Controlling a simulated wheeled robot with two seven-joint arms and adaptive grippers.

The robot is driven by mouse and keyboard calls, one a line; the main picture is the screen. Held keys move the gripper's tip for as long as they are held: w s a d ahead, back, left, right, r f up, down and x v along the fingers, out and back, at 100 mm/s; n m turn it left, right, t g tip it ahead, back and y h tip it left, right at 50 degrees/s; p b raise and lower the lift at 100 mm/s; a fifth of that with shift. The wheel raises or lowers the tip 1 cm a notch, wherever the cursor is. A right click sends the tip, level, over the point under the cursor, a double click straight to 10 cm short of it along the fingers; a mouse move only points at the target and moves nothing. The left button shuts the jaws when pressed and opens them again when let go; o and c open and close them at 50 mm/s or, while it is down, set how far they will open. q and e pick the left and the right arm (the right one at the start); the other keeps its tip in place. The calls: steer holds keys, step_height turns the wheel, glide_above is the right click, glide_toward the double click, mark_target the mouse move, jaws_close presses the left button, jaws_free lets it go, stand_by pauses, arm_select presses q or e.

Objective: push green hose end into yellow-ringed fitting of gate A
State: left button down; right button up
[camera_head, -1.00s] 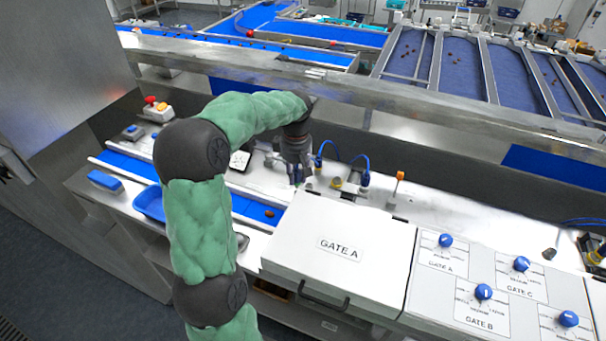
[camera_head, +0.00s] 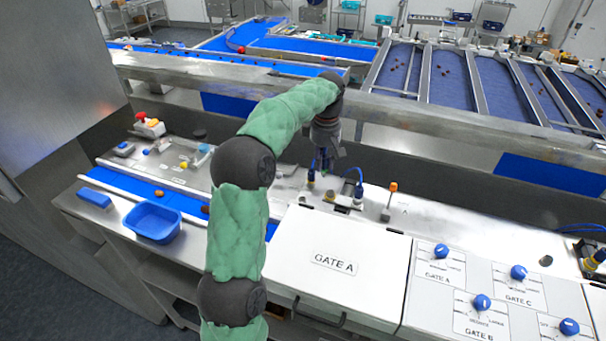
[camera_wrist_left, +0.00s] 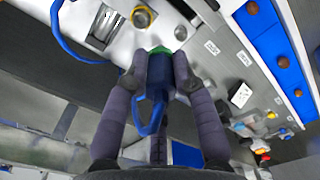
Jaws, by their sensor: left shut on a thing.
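My left gripper (camera_head: 326,163) is shut on a dark blue hose end, pointing down over the metal deck behind the gate A box (camera_head: 300,245). In the left wrist view the fingers (camera_wrist_left: 163,82) grip the green-marked hose end (camera_wrist_left: 158,62), with a blue hose loop behind it. A yellow-ringed fitting (camera_wrist_left: 142,16) shows just beyond the tip, slightly left of it. In the head view a yellow-ringed fitting (camera_head: 330,195) is low beside the gripper. The hose end appears apart from the fitting. My right gripper is not in view.
A blue-hosed connector (camera_head: 358,195) stands right of the gripper and another (camera_head: 311,179) close to its left. An orange-topped post (camera_head: 391,191) stands further right. A blue bin (camera_head: 152,224) and blue belt are at left. The gate A lid is bare.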

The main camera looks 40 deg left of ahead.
arm_select(q)
step_height(320, 180, down, 6)
steer(key=w+d, duration=0.1)
steer(key=w, duration=0.1)
steer(key=shift+w+d+r, duration=0.25)
steer(key=shift+w+d, duration=0.1)
steer(key=shift+w, duration=0.05)
stand_by(0.6)
stand_by(0.5)
steer(key=shift+f+b, duration=0.4)
steer(key=shift+f, duration=0.65)
steer(key=shift+f, duration=0.2)
stand_by(1.3)
steer(key=shift+f+b, duration=0.55)
steer(key=shift+f, duration=0.75)
stand_by(1.3)
steer(key=c, duration=1.7)
jaws_free()
steer(key=shift+c, duration=0.2)
